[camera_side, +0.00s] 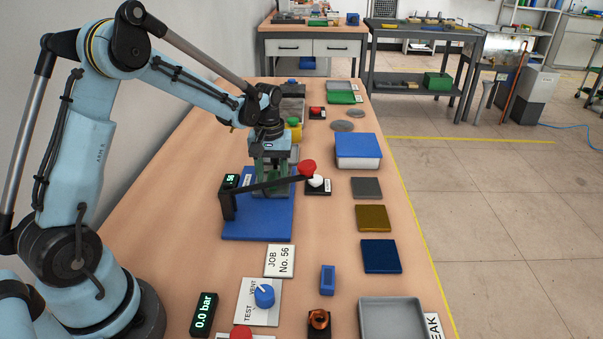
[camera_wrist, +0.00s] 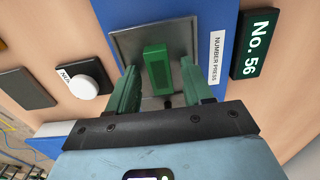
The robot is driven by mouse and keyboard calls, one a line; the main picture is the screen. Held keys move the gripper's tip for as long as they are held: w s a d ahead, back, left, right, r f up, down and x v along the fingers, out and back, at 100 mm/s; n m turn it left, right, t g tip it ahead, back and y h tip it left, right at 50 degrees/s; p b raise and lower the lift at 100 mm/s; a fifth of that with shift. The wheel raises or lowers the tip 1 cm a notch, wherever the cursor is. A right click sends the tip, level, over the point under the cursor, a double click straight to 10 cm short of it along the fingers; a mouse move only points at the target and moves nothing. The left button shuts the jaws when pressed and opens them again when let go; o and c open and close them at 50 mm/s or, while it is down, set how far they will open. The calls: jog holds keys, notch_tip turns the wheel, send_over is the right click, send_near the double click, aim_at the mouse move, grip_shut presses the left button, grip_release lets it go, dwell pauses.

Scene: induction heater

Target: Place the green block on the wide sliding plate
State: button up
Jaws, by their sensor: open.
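The green block (camera_wrist: 157,70) stands on a grey metal plate (camera_wrist: 125,38) of the blue-based number press in the wrist view. My gripper (camera_wrist: 160,80) has its two green fingers open, one on each side of the block, with gaps visible between fingers and block. In the side view my gripper (camera_side: 271,180) is down over the blue press base (camera_side: 258,226), behind the black lever, and the block cannot be told apart from the fingers. I cannot tell which surface is the wide sliding plate.
The press lever with its red knob (camera_side: 307,167) crosses in front of my gripper. A white button (camera_side: 316,181) sits close to its right. A blue-and-white box (camera_side: 358,150), several flat tiles and a grey tray (camera_side: 392,318) line the table's right side.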

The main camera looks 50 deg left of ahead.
aim_at(272, 176)
notch_tip(272, 176, up, 12)
jog(key=s+d+m+t, duration=0.7)
jog(key=s+d+m, duration=0.2)
jog(key=s+d, duration=0.3)
jog(key=shift+s+d+f, duration=0.2)
jog(key=shift+s+f, duration=0.1)
jog(key=shift+s, duration=0.65)
